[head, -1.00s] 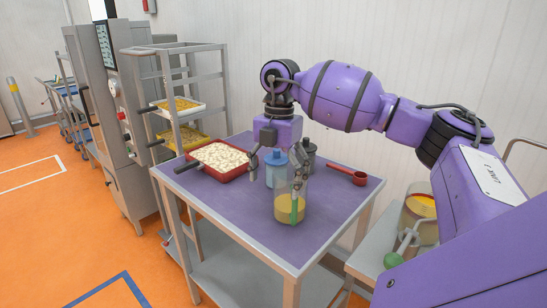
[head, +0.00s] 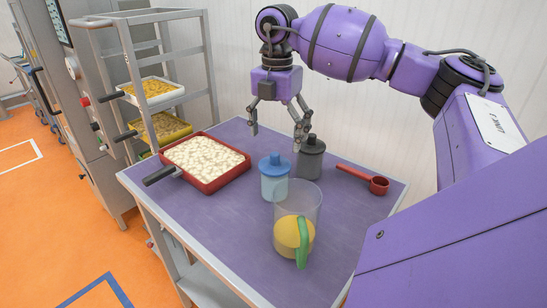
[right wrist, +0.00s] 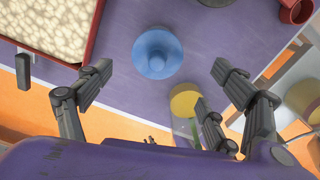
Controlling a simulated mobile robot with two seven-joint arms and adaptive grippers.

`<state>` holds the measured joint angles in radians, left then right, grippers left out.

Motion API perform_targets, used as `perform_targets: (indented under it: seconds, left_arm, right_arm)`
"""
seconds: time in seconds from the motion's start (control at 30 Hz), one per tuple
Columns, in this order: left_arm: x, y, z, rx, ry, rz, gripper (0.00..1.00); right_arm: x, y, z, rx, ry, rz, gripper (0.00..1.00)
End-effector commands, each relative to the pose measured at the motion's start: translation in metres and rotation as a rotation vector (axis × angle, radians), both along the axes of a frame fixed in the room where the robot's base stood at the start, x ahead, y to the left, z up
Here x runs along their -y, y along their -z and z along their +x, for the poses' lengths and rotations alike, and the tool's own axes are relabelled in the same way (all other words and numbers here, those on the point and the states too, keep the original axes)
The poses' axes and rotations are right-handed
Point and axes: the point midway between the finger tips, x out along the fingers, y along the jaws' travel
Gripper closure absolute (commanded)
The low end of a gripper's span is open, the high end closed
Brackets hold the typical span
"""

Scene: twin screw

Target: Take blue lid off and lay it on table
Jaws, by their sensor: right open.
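A blue lid (head: 273,162) sits on a pale blue jar (head: 274,188) standing upright on the purple table (head: 215,211). My right gripper (head: 276,135) is open and empty, pointing down, above and apart from the lid. In the right wrist view the blue lid (right wrist: 157,52) is seen from above, ahead of and between the spread fingers (right wrist: 165,82). The jar's body is mostly hidden under the lid there. My left gripper is in neither current view.
A dark grey jar (head: 311,160) stands right behind the blue-lidded one. A clear jug (head: 294,237) with yellow contents and green handle stands close in front. A red tray (head: 206,185) lies left, a red scoop (head: 378,186) right. The table's front left is bare.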

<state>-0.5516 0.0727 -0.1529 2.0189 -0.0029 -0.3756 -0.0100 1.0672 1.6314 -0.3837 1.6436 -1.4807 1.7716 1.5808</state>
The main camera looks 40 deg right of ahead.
Motion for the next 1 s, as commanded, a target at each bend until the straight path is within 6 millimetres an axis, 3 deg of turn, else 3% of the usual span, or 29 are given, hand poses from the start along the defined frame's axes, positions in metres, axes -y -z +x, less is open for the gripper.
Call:
perform_targets:
  seconds: [0.37, 0.6, 0.83, 1.0]
  left_arm:
    - [-0.003, -0.005, -0.001, 0.0, -0.001, 0.003, 0.83]
    - [-0.002, -0.012, 0.004, 0.012, -0.003, 0.002, 0.83]
    - [-0.002, -0.011, 0.002, 0.01, -0.003, 0.001, 0.83]
    - [-0.002, -0.01, 0.001, 0.008, -0.003, 0.001, 0.83]
  right_arm:
    - [-0.001, 0.036, 0.004, -0.002, -0.001, 0.002, 0.16]
    - [0.0, 0.071, 0.008, -0.001, 0.0, 0.001, 0.16]
    - [0.0, 0.075, 0.009, 0.001, 0.0, 0.0, 0.16]
    - [0.0, 0.075, 0.009, 0.0, 0.0, 0.0, 0.36]
